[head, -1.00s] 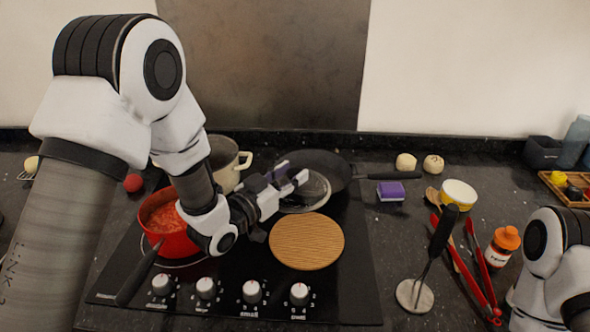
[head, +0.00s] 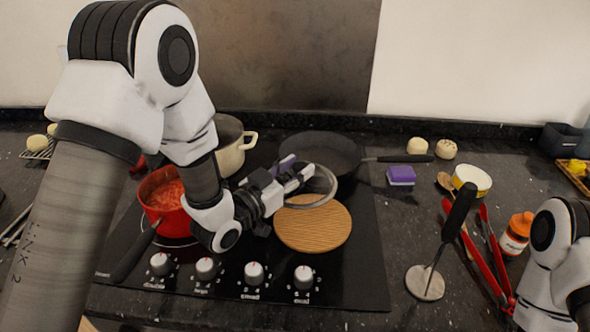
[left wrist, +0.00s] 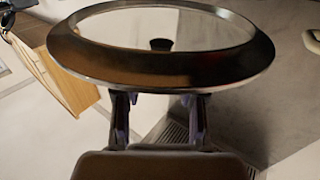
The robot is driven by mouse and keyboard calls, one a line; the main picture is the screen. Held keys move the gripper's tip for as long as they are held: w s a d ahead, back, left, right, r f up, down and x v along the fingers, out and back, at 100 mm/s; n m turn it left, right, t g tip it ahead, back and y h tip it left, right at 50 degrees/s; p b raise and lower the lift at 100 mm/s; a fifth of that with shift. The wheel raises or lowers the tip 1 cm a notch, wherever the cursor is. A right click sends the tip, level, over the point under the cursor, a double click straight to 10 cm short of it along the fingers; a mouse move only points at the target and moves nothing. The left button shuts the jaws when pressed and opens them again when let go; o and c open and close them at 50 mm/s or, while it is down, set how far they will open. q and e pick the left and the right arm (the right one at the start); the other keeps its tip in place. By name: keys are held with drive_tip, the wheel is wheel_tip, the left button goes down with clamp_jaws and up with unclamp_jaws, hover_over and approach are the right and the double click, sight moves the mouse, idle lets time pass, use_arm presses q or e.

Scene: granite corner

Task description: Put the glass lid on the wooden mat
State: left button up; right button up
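The glass lid (head: 324,197) is held at a tilt by my left gripper (head: 301,178), above the far part of the round wooden mat (head: 315,232). In the head view the lid hides a little of the mat's back edge. The left wrist view shows the lid's dark metal rim (left wrist: 160,75), with clear glass and a dark knob inside it. The two fingers (left wrist: 158,112) are closed at the near side of the rim. The mat lies flat and empty on the black hob. My right gripper is out of view; only part of its arm shows at lower right.
A dark frying pan (head: 325,150) sits behind the mat. A red pot (head: 165,205) of sauce and a cream pot (head: 235,150) stand left. A masher (head: 440,250), red tongs (head: 483,260) and an orange-capped bottle (head: 517,233) are right. Hob knobs line the front.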

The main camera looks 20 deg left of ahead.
use_arm(q)
drive_tip(key=o, duration=0.3)
drive_tip(key=shift+f, duration=0.4)
drive_tip(key=shift+o, duration=0.2)
drive_tip(key=shift+s+f, duration=0.1)
drive_tip(key=shift+r, duration=0.2)
drive_tip(key=shift+r+p, duration=0.6)
drive_tip(key=shift+p, duration=0.3)
drive_tip(key=shift+s+a+f+b, duration=0.35)
drive_tip(key=shift+s+f+b, duration=0.1)
drive_tip(key=shift+f+b, duration=0.25)
drive_tip(key=r+b+v, duration=0.1)
drive_tip(key=v, duration=0.5)
